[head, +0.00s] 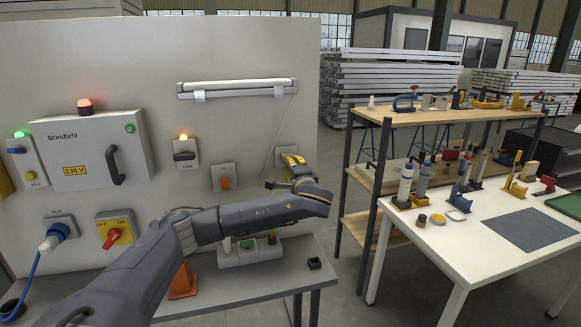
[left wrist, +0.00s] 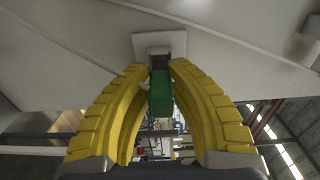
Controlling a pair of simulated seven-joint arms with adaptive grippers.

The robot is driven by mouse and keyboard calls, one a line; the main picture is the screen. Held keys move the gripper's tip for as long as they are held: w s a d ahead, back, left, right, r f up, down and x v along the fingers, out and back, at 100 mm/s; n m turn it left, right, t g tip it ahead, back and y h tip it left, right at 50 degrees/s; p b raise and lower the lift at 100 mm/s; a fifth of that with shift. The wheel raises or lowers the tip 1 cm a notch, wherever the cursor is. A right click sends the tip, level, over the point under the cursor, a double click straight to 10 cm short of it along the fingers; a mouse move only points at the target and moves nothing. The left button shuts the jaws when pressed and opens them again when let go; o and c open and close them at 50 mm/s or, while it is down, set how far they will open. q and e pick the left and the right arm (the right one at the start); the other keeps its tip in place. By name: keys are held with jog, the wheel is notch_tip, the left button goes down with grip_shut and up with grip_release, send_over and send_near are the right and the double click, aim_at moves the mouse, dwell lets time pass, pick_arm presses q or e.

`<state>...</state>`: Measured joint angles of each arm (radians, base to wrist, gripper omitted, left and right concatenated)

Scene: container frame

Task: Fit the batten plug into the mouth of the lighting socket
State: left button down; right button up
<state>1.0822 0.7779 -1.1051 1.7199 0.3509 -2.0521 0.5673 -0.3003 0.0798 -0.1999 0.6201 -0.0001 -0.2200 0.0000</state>
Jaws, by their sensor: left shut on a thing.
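My left gripper (head: 292,160) is up against the grey panel, below the right end of the white batten lamp (head: 237,88). In the left wrist view its yellow fingers (left wrist: 160,95) are closed on a green plug, the batten plug (left wrist: 160,95). The light square plate of a socket, seemingly the lighting socket (left wrist: 145,42), lies straight beyond the plug, with a dark mouth at its centre. The plug's far end lines up with the mouth. I cannot tell whether it is inside or just short. In the head view the gripper hides the plug. My right gripper is not in view.
A white holder (head: 232,257) with small coloured parts stands on the grey bench (head: 215,290) below. A thin cable hangs from the lamp. A white table (head: 440,250) with tools is at right.

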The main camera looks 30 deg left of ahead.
pick_arm(q)
jog(key=shift+x, duration=1.65)
dwell(1.7)
jog(key=c, duration=1.2)
grip_release()
jog(key=shift+o, duration=0.2)
jog(key=shift+s+d+f, duration=0.1)
jog(key=shift+s+d, duration=0.25)
jog(key=shift+d, duration=0.1)
jog(key=v, duration=1.1)
jog(key=shift+s+a, duration=0.1)
jog(key=shift+v, duration=2.95)
